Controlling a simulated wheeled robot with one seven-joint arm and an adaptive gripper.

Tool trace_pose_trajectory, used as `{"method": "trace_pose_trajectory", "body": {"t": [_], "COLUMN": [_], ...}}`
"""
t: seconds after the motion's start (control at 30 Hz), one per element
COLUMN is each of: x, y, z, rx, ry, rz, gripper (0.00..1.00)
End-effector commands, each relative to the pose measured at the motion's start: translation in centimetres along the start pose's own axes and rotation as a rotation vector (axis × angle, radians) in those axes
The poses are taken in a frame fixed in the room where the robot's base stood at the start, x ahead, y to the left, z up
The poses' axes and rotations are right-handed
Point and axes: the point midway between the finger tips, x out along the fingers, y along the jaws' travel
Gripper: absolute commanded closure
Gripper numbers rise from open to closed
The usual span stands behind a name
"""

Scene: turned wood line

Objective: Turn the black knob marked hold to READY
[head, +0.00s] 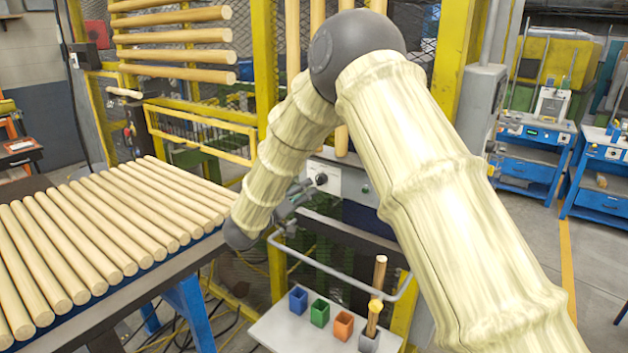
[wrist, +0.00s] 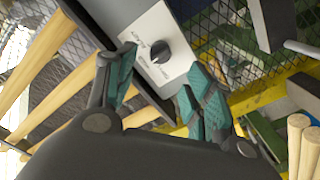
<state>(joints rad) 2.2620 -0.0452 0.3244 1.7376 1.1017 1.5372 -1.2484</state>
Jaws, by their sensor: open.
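The black knob (head: 321,179) sits on a pale grey control panel (head: 350,187) fixed to a machine behind my arm. In the wrist view the round knob (wrist: 160,52) stands out from the white panel face (wrist: 148,32), with small lettering around it that is too blurred to read surely. I cannot tell which mark the knob points to. My gripper (head: 297,195) is just left of and below the knob in the head view. In the wrist view my gripper (wrist: 160,88) has its two teal-padded fingers spread apart, with the knob beyond and between them, apparently not touched.
A rack of wooden rods (head: 120,215) lies at the left. A grey rail (head: 335,270) runs below the panel, above a shelf (head: 285,332) with several coloured cups. Yellow posts (head: 266,80) and mesh stand around the panel. Blue workbenches (head: 530,150) are at the far right.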

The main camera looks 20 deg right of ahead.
Motion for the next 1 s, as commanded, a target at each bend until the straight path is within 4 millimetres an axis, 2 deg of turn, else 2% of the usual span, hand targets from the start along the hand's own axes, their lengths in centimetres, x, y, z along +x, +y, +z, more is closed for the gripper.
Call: {"method": "trace_pose_trajectory", "body": {"t": [0.03,0.2,0.4,0.63,0.93,1.0], "x": [1.2,4.4,7.0,8.4,8.4,8.4], "y": [0.1,-0.7,-1.1,-1.2,-1.3,-1.3], "z": [-0.2,-0.1,-0.1,0.0,0.0,0.0], "rx": [-0.001,-0.006,-0.007,-0.007,-0.007,-0.007], "ry": [-0.005,-0.007,-0.006,-0.004,-0.003,-0.003], "rz": [0.001,-0.001,-0.003,-0.004,-0.005,-0.005], "gripper": [0.47,0.47,0.47,0.47,0.47,0.60]}}
